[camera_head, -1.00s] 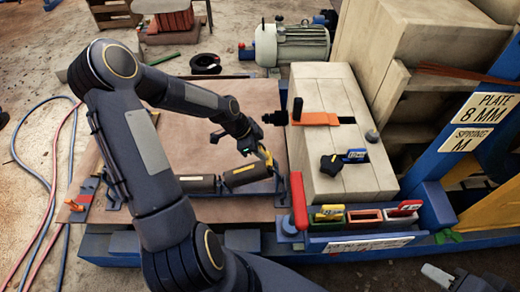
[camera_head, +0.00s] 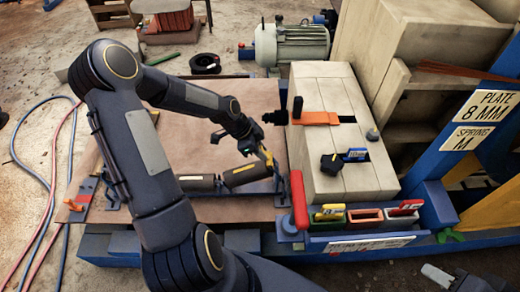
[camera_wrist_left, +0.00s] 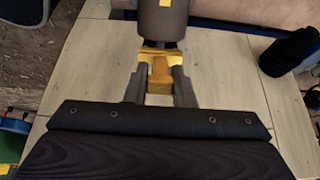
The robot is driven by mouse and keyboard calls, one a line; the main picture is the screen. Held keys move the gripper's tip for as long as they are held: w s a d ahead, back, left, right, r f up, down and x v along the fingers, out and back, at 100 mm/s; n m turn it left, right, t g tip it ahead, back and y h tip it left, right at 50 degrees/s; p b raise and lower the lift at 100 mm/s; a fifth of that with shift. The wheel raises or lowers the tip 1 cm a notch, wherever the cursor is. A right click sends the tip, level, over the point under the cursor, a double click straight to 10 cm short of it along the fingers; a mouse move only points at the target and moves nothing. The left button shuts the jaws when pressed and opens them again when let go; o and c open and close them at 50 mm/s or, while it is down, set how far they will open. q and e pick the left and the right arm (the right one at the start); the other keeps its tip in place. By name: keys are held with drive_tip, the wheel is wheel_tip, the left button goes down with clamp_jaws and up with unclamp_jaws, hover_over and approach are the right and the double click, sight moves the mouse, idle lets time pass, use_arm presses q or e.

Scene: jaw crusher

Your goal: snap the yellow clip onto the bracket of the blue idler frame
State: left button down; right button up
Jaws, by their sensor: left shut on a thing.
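My left gripper (camera_head: 264,157) is shut on the yellow clip (camera_head: 267,158), above the right end of the blue idler frame (camera_head: 258,189). In the left wrist view, the clip (camera_wrist_left: 160,72) sits between both fingers (camera_wrist_left: 160,86), just short of a grey roller (camera_wrist_left: 163,22) with a yellow mark. The frame carries two dark rollers (camera_head: 243,176). The bracket is not clearly visible, and I cannot tell whether the clip touches it.
A red-handled lever (camera_head: 298,200) and small coloured bins (camera_head: 365,216) are at the front. A brown sheet (camera_head: 180,120) lies behind. Hoses (camera_head: 48,185) run on the floor at left.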

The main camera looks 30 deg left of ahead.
use_arm(q)
drive_tip(key=shift+b+x, duration=0.6)
drive_tip(key=shift+x, duration=0.2)
drive_tip(key=c, duration=1.1)
unclamp_jaws()
drive_tip(key=shift+c, duration=0.2)
drive_tip(key=shift+r, duration=0.1)
drive_tip(key=p+v, duration=0.2)
drive_tip(key=v, duration=0.5)
drive_tip(key=shift+a+r, duration=0.15)
drive_tip(key=shift+r, duration=0.15)
